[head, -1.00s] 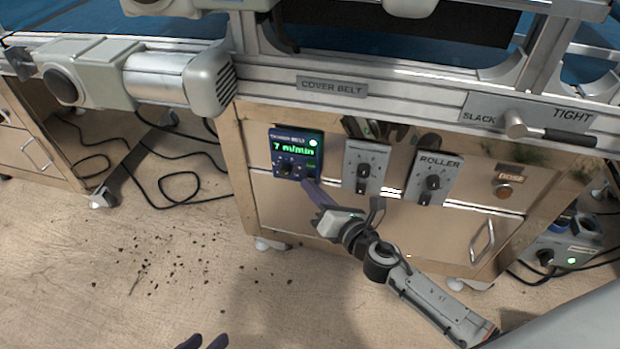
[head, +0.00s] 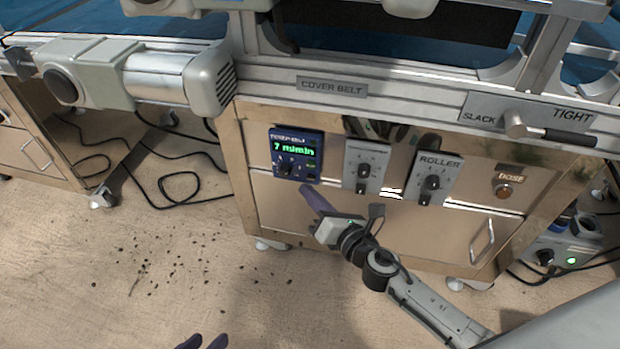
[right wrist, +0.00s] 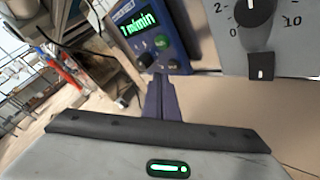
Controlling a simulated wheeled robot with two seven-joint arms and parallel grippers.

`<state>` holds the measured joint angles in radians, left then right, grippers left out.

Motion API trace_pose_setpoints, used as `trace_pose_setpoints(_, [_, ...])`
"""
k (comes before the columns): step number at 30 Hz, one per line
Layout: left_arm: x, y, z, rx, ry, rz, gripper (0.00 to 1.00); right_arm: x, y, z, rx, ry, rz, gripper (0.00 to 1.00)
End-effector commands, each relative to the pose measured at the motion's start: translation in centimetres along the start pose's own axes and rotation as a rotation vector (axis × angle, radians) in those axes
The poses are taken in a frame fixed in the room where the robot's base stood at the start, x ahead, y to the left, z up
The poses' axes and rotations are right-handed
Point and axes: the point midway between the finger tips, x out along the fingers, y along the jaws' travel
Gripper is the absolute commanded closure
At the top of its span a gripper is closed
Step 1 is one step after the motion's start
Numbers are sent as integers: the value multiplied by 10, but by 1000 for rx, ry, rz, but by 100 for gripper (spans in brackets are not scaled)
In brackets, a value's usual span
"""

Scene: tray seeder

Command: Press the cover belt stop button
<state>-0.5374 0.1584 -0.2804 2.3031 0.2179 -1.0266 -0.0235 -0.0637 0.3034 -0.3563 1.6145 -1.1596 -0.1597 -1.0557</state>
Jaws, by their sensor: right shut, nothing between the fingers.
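The cover belt control is a blue panel (head: 297,171) on the cabinet front, with a green display reading 7 m/min, a dark knob and small buttons. It also shows in the right wrist view (right wrist: 178,22). Which button is the stop is too small to tell. No white light shows at the panel's upper right. My right gripper (head: 307,190) is shut and empty, with its purple tips just below and in front of the panel, seemingly apart from it. In the right wrist view the tips (right wrist: 160,82) lie below the panel's lower edge. My left gripper (head: 204,342) is open and empty at the bottom edge.
A grey dial box (head: 365,167) and a ROLLER dial box (head: 434,178) stand right of the panel. A DOSE button (head: 504,191) is further right. A SLACK/TIGHT lever (head: 550,133) and a motor (head: 175,78) are above. Cables lie on the floor at left.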

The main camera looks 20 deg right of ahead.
Motion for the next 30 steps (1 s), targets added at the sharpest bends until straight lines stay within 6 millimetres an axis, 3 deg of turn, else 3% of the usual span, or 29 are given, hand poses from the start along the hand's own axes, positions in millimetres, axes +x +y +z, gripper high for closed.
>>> trace_pose_setpoints(15, [2, 0, 1, 0, 1, 0, 69, -35, 25, -26, 2, 1, 1, 100])
trace_pose_setpoints(30, [2, 0, 1, 0, 2, 0, 69, -37, 27, -27, 1, 0, 0, 100])
